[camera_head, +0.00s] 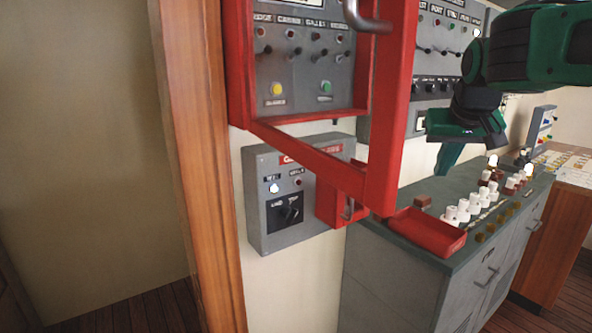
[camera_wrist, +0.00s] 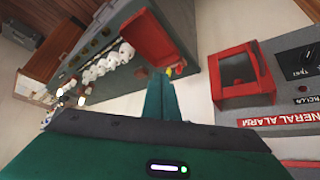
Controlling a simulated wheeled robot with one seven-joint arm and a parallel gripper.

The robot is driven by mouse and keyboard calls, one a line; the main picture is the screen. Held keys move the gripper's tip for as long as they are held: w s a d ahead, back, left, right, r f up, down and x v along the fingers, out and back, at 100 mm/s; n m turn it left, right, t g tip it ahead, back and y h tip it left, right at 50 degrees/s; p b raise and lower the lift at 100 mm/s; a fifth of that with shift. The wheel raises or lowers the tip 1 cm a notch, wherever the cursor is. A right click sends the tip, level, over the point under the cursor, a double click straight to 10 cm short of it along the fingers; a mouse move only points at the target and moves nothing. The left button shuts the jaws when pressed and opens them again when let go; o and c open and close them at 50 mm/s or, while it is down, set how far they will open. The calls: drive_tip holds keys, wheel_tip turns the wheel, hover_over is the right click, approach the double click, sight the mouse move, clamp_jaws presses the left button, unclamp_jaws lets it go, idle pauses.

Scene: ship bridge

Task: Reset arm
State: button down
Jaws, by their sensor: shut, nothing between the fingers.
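My gripper (camera_head: 450,158) is green and dark grey and hangs at the right of the head view, above the grey console. Its fingers are together with nothing between them. In the wrist view the green fingers (camera_wrist: 162,98) point up the picture toward the console and the red tray. The arm comes in from the upper right of the head view. The gripper is apart from the panels in both views.
An open red-framed cover (camera_head: 395,110) juts out beside a wall panel (camera_head: 300,75) with yellow and green buttons. A grey alarm box (camera_head: 262,190) with a red flap is below it. The console (camera_head: 400,290) bears a red tray (camera_head: 425,232) and several white knobs.

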drive_tip(key=s+d+f+m+g, duration=0.1)
drive_tip(key=s+d+f+g, duration=0.1)
drive_tip(key=s+d+f, duration=0.45)
drive_tip(key=s+d+f+m+g, duration=0.2)
drive_tip(key=s+d+f, duration=0.1)
drive_tip(key=s+f, duration=0.55)
drive_tip(key=s+f+g, duration=0.1)
drive_tip(key=s+f, duration=0.1)
drive_tip(key=s, duration=0.3)
drive_tip(key=s+f+m+y, duration=0.1)
drive_tip(key=s+f, duration=0.2)
drive_tip(key=s, duration=0.3)
drive_tip(key=s+a+f+g, duration=0.1)
drive_tip(key=s+f, duration=0.1)
drive_tip(key=s, duration=0.4)
drive_tip(key=shift+s+f+m+g+y, duration=0.15)
drive_tip(key=shift+f+m+g+y, duration=0.15)
drive_tip(key=shift+y, duration=0.1)
drive_tip(key=shift+r, duration=0.1)
drive_tip(key=shift+w+f, duration=0.25)
drive_tip(key=shift+w, duration=0.4)
